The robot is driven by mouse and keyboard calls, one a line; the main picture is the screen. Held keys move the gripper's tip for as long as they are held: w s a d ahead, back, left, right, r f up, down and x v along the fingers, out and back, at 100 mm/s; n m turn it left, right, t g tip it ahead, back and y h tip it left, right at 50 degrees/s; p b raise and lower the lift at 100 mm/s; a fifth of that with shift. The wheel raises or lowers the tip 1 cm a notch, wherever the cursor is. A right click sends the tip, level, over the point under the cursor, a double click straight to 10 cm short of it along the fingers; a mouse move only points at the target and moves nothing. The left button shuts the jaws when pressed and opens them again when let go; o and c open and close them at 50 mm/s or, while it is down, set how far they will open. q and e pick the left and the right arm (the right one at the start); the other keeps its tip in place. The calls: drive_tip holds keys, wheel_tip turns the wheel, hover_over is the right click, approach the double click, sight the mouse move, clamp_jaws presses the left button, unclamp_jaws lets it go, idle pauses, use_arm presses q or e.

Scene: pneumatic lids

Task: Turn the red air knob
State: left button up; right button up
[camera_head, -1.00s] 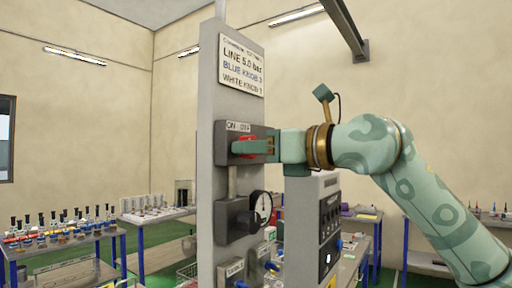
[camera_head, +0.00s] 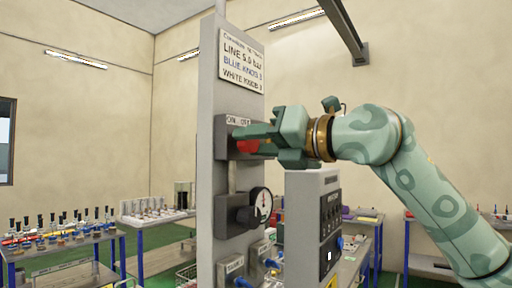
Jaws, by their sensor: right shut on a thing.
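The red air knob (camera_head: 247,147) sits on a dark grey block (camera_head: 224,150) on the tall grey panel, under a small ON/OFF label (camera_head: 238,121). My right gripper (camera_head: 252,143) reaches in from the right and is shut on the red knob, with one finger across its upper part. The gripper is rolled, and its palm hides the right side of the knob and part of the label. My left gripper is not in view.
A white sign (camera_head: 242,62) is fixed high on the grey panel (camera_head: 208,205). A round pressure gauge (camera_head: 261,202) sits below the knob. A grey box (camera_head: 315,215) stands right of the panel. Tables with bottles (camera_head: 62,230) stand at the left.

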drive_tip(key=m+b, duration=0.1)
drive_tip(key=m, duration=0.5)
drive_tip(key=shift+b, duration=0.3)
drive_tip(key=m+b, duration=0.1)
drive_tip(key=m, duration=0.4)
drive_tip(key=shift+r+m, duration=0.1)
drive_tip(key=shift+m, duration=0.3)
drive_tip(key=o, duration=1)
drive_tip(key=shift+w, duration=0.1)
drive_tip(key=shift+d, duration=0.1)
drive_tip(key=b+v, duration=0.2)
drive_tip(key=v, duration=1.4)
drive_tip(key=shift+d, duration=0.1)
